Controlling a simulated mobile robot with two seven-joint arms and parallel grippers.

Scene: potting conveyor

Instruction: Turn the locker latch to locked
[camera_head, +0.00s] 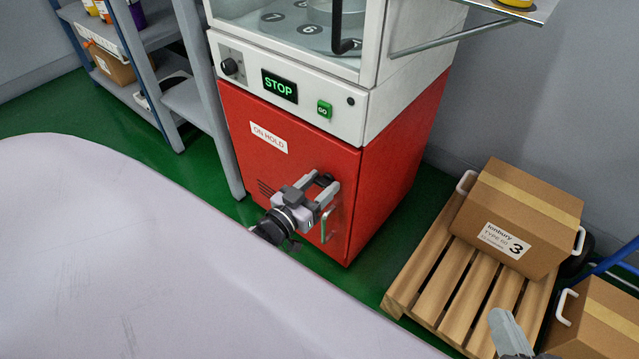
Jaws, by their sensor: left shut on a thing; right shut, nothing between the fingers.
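The red locker door (235,125) is closed below the white machine and bears an "ON HOLD" label (269,137). My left gripper (329,188) is at the right side of this door, shut on the latch, which its fingers mostly hide. I cannot tell which way the latch is turned. A vertical pale handle (326,227) shows just below the fingers. My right gripper (512,335) is at the bottom right edge, partly cut off, shut and empty, in front of the pallet.
The machine shows a "STOP" display (279,86), a green "GO" button (324,109) and a black knob (229,66). A carton (520,214) lies on a wooden pallet (428,268) at right. A grey shelf (190,105) stands left. A pale surface (130,250) fills the foreground.

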